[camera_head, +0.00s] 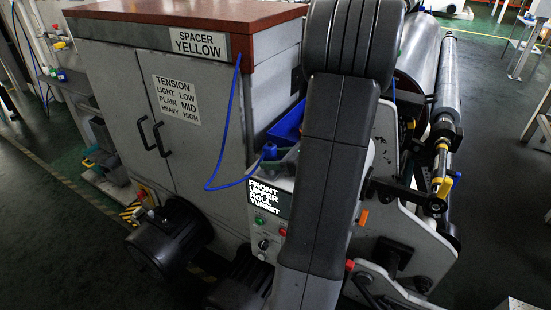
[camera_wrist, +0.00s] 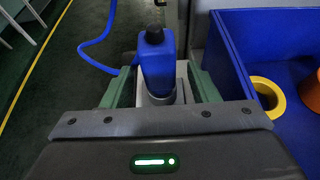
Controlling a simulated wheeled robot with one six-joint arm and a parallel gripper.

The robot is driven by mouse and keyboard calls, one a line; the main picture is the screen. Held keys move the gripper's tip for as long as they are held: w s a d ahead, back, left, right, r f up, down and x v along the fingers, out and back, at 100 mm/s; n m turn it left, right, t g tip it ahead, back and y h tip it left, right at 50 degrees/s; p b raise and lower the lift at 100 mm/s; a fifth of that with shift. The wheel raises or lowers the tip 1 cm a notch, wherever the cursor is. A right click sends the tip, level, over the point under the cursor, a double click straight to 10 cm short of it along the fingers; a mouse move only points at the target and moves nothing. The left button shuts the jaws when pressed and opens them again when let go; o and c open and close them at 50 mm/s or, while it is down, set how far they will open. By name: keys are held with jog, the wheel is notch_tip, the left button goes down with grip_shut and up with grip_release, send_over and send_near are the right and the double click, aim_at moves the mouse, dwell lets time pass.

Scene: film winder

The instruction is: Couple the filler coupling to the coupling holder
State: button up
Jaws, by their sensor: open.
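The filler coupling, a blue block with a black top (camera_wrist: 155,38), stands roughly upright in the wrist view, with a blue hose (camera_wrist: 97,42) at its left. It also shows in the head view (camera_head: 268,150), at the lower end of the hanging blue hose. My gripper (camera_wrist: 160,78) is open, with a green-grey finger on each side of the coupling. My arm hides much of this area in the head view.
A blue bin (camera_wrist: 229,58) stands close to the right finger, with a yellow ring (camera_wrist: 267,93) and an orange-brown part (camera_wrist: 312,92) inside. A grey cabinet (camera_head: 160,100) stands at left in the head view. The blue hose loops in front of the cabinet.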

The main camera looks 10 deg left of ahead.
jog(key=b+v, duration=0.1)
jog(key=v, duration=1.2)
jog(key=shift+d+r+b, duration=0.25)
jog(key=shift+d+b, duration=0.05)
jog(key=shift+d, duration=0.05)
jog(key=shift+p+v, duration=1.2)
jog(key=shift+v, duration=0.7)
jog(key=p+v, duration=0.3)
jog(key=v, duration=0.3)
